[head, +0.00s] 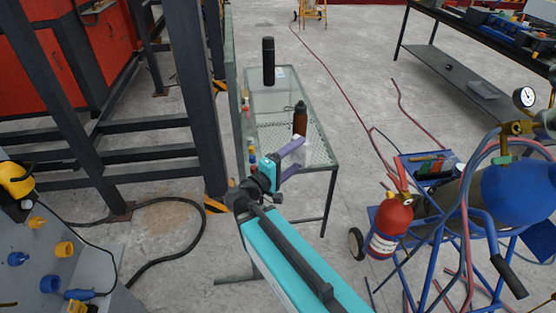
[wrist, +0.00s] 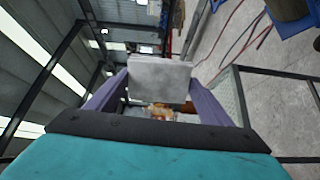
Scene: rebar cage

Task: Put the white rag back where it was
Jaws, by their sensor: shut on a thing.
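The white rag (wrist: 160,78) is a pale, folded block between the two purple fingers of my gripper (wrist: 158,92) in the wrist view. My gripper is shut on it. In the head view my gripper (head: 292,160) is over the near end of a glass and mesh table (head: 277,100), with the rag (head: 302,146) showing pale between the fingers. A brown bottle (head: 300,119) stands just behind the rag. Whether the rag touches the tabletop I cannot tell.
A tall black flask (head: 268,62) stands at the table's far end. Small coloured items (head: 251,148) line its left side. A dark steel frame (head: 200,100) is on the left. A fire extinguisher (head: 389,227) and a blue gas-cylinder cart (head: 480,215) stand on the right.

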